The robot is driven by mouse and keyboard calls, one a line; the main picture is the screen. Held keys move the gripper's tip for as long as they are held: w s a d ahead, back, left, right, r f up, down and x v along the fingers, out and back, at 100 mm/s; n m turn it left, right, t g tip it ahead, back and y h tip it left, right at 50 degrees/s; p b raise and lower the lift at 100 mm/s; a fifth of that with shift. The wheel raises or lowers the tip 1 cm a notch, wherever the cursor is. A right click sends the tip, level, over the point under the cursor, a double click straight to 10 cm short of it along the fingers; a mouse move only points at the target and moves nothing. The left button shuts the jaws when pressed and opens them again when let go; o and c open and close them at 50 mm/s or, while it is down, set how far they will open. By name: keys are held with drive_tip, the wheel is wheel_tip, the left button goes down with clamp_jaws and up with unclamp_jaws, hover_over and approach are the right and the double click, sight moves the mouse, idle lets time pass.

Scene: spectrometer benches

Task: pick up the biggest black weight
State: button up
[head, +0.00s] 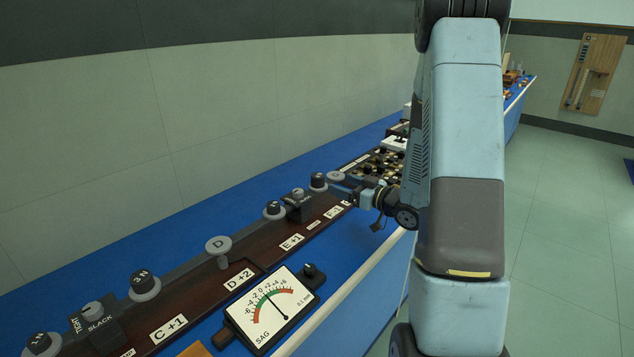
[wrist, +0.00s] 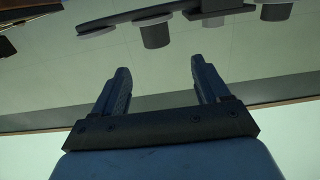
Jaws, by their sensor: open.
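Several black weights stand on grey discs along the dark wooden rail in the head view. One at the lower left (head: 143,279) carries white marks, another (head: 40,343) is at the corner, and smaller-looking ones (head: 274,207) and (head: 319,179) stand farther along. Distance makes it hard to tell which is biggest. My gripper (head: 341,189) is open and empty at the far part of the rail, close to the farther weight. In the wrist view its fingers (wrist: 165,82) are spread with nothing between them; dark cylinders (wrist: 155,34) show beyond them, apart from the fingertips.
A SAG dial meter (head: 270,311) lies in front. The blue bench (head: 190,231) is bare behind the rail; the wall rises behind it.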

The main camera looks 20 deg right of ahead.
sight(323, 178)
drive_tip(key=x, duration=0.5)
drive_tip(key=shift+w+a, duration=0.1)
drive_tip(key=shift+w, duration=0.1)
drive_tip(key=shift+f+x, duration=0.15)
drive_tip(key=shift+x, duration=1.2)
drive_tip(key=shift+f+x, duration=0.15)
drive_tip(key=shift+x, duration=1.2)
drive_tip(key=shift+c, duration=0.3)
drive_tip(key=shift+d, duration=0.2)
drive_tip(key=c, duration=1.3)
drive_tip(key=shift+w+r, duration=0.1)
